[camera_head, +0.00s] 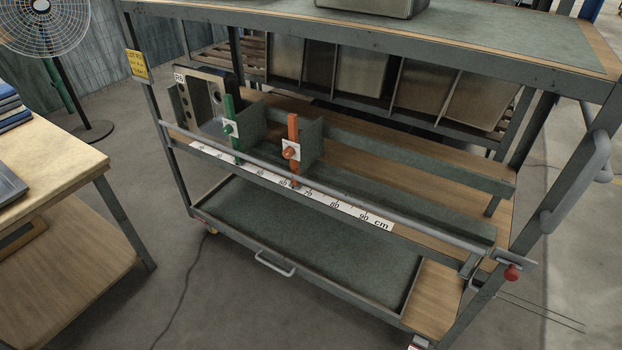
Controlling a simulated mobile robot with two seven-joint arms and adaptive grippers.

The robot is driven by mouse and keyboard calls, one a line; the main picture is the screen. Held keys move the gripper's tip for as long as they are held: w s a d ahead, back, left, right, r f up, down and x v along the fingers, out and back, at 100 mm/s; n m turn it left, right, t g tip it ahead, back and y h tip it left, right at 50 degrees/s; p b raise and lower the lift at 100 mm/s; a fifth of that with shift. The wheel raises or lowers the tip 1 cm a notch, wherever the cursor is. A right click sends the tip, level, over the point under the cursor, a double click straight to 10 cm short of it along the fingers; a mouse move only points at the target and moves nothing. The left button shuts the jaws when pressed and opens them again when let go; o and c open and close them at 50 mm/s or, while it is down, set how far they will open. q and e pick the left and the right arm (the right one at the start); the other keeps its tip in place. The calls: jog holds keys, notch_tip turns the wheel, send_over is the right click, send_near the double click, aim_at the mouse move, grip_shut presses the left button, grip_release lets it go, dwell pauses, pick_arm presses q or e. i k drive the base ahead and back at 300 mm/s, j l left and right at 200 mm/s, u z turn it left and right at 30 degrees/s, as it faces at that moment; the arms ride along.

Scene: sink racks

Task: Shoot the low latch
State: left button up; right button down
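A grey cart stands in front of me. At its right front post is a metal bracket (472,265) with a small block and a round red knob (512,273) hanging just below it; this looks like a latch, but I cannot tell its bolt position. A long grey rod (390,209) runs along the front of the middle shelf toward this bracket. A green upright slider (230,128) and an orange upright slider (292,150) with a round knob stand behind the rod at the left and middle. Neither of my grippers is in view.
A centimetre scale (340,205) lies along the shelf front. The cart has a lower green tray (300,228) with a grey handle (275,265). A grey loop handle (580,185) juts from the right post. A wooden table (50,165) stands left, a fan (45,22) behind. Floor between is clear except a cable.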

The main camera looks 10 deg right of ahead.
aim_at(511, 274)
jog(key=z, duration=1.9)
